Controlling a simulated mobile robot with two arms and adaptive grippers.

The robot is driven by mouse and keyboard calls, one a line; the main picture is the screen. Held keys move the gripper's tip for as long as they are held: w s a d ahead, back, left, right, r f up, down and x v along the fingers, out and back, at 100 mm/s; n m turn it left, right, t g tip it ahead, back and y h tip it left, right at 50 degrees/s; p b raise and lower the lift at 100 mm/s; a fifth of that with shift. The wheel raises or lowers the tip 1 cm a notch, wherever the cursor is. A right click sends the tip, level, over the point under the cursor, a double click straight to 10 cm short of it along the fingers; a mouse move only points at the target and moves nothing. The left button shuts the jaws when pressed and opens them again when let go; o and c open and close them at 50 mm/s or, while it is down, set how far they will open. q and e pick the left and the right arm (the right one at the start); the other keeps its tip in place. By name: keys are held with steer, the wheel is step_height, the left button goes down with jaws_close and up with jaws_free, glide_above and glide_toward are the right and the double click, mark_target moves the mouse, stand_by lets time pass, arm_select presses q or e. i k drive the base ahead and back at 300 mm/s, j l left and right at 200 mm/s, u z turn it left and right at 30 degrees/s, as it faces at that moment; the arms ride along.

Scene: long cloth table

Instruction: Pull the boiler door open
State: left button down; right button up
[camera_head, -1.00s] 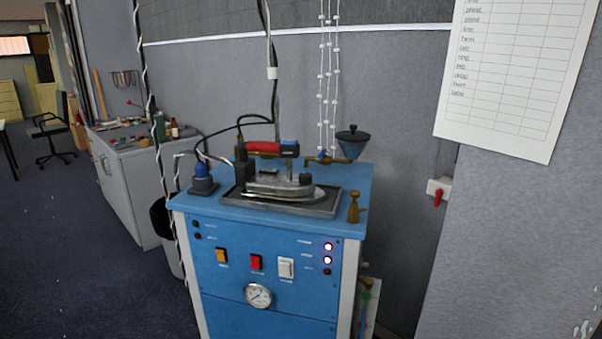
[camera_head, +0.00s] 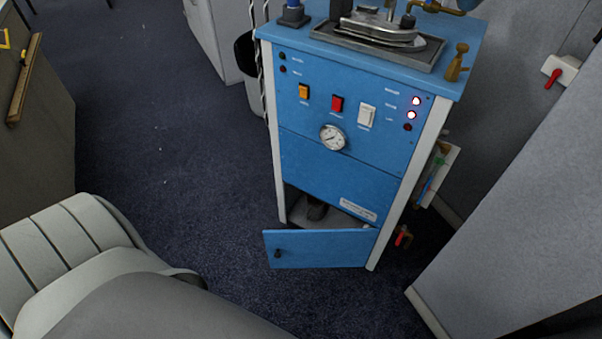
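The blue boiler cabinet (camera_head: 345,160) stands on the dark carpet in the middle right of the head view. Its lower door (camera_head: 325,250) is a blue panel with a small dark knob (camera_head: 278,254) near its left edge. The door stands partly open, swung out from the right side of the cabinet front. A dark opening (camera_head: 312,205) with something dark inside shows above and behind it. Neither of my grippers is in view. A large light grey part at the lower left seems to be my own arm; nothing is seen touching the door.
An iron (camera_head: 380,30) rests on a tray on top of the boiler. A black bin (camera_head: 248,70) stands behind left. A grey wall panel (camera_head: 510,190) closes in on the right. Carpet left of the boiler is clear. A red-handled valve (camera_head: 403,237) sits low at the right.

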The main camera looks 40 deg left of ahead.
mark_target(329, 247)
steer(key=i+j+z, duration=0.1)
steer(key=j+z, duration=0.35)
steer(key=j, duration=0.5)
steer(key=k+j+z, duration=0.1)
steer(key=j+z, duration=0.35)
steer(key=j, duration=1.15)
steer(key=k+j, duration=0.15)
steer(key=j, duration=0.55)
